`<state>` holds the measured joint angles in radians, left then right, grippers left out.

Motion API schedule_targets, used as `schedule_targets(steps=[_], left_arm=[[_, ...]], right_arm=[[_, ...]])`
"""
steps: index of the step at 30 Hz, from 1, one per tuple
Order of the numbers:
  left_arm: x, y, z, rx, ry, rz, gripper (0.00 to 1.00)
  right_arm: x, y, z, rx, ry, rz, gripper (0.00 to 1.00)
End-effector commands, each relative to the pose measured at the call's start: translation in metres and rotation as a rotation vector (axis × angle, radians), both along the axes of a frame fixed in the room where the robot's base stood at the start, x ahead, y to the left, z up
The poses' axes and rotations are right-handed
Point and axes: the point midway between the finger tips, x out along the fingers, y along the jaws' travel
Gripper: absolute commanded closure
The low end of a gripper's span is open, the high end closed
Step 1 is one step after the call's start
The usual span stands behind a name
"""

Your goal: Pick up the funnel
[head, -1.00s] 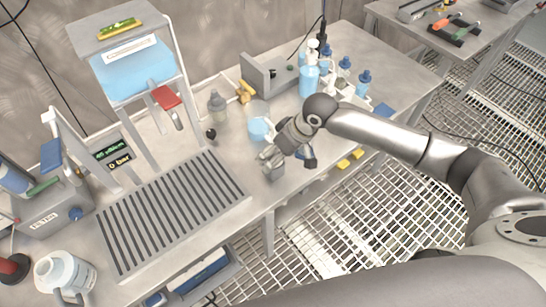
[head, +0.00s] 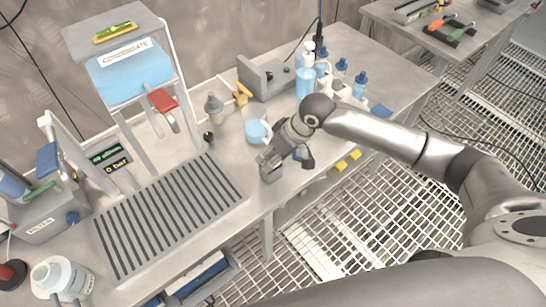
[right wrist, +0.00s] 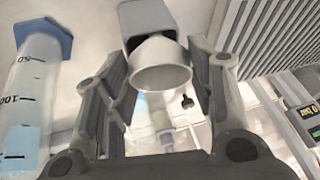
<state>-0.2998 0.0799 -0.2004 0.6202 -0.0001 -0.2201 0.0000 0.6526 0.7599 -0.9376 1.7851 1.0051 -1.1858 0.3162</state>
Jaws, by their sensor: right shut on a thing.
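The funnel (right wrist: 161,66) is pale grey, and its round mouth faces the camera in the right wrist view. My right gripper (right wrist: 165,58) is shut on it, with a finger on each side. The same gripper (head: 283,162) shows in the head view, low over the bench near its front edge. A small grey block-like holder (right wrist: 147,18) is right behind the funnel; it also shows under the gripper in the head view (head: 270,174). I cannot tell whether the funnel's spout is inside it. In the head view the fingers and wrist hide the funnel. My left gripper is not in view.
A clear graduated vessel with blue (head: 257,128) stands close behind the gripper; a graduated cylinder (right wrist: 28,95) shows at the wrist view's left. A slotted tray (head: 165,215) lies to the left. Several blue-capped bottles (head: 359,84) stand at the back right.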

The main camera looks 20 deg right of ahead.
Motion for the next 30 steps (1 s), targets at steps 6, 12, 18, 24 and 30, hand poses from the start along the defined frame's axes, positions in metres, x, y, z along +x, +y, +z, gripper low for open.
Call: schedule_targets(steps=[6,12,18,24,30], left_arm=[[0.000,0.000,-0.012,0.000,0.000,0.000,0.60],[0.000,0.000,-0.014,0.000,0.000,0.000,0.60],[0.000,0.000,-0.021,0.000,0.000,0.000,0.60],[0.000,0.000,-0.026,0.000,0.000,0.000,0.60],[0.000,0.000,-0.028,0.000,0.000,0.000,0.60]], right_arm=[[0.001,0.000,0.026,0.000,-0.005,0.002,0.73],[-0.026,-0.001,0.056,0.000,-0.004,0.003,0.73],[-0.069,-0.002,0.091,-0.002,-0.002,0.004,0.73],[-0.108,-0.003,0.110,-0.001,-0.002,0.002,0.73],[-0.132,-0.004,0.121,-0.001,-0.001,0.001,0.73]])
